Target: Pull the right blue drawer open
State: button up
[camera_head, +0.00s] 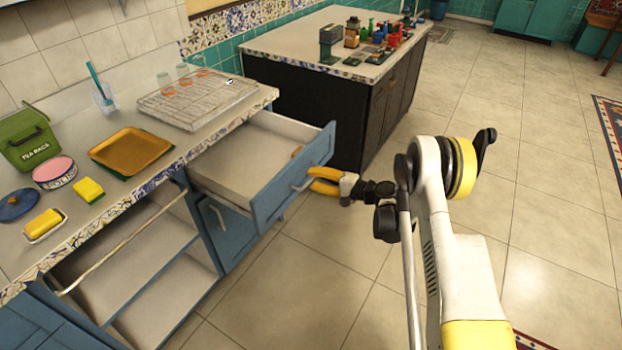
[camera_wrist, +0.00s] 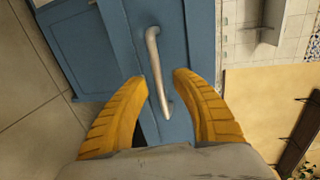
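The right blue drawer (camera_head: 272,200) stands pulled far out from under the counter in the head view, and its pale inside shows empty apart from a small brownish thing near the front. Its blue front also shows in the wrist view (camera_wrist: 118,40). Its curved metal handle (camera_wrist: 153,60) runs between the two yellow fingers of my gripper (camera_wrist: 161,76). The fingers are apart, with a gap on each side of the handle. In the head view my gripper (camera_head: 312,180) is at the outer side of the drawer front, by the handle (camera_head: 303,184).
The counter holds a wire rack (camera_head: 190,98), a golden tray (camera_head: 130,150), a yellow sponge (camera_head: 88,190) and a green tea-bag box (camera_head: 28,140). A dark island (camera_head: 320,110) stands close behind the drawer. An open shelf cabinet (camera_head: 150,260) is left of it.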

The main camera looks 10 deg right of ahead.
jog(key=v, duration=1)
jog(key=shift+s+d, duration=0.25)
jog(key=shift+d, duration=0.05)
jog(key=shift+r, duration=0.1)
jog(key=s+a+r+n+g+h, duration=0.1)
jog(key=s+a+r+n+h, duration=0.3)
jog(key=r, duration=0.6)
jog(key=s+r+m+g+h, duration=0.15)
jog(key=s+r, duration=0.35)
jog(key=r, duration=0.5)
jog(key=s+d+r+n+h, duration=0.2)
jog(key=s+h, duration=0.1)
jog(key=s, duration=0.9)
jog(key=s+d+r+n+h, duration=0.2)
jog(key=s+n+h, duration=0.1)
jog(key=s, duration=1)
jog(key=shift+d+h, duration=0.35)
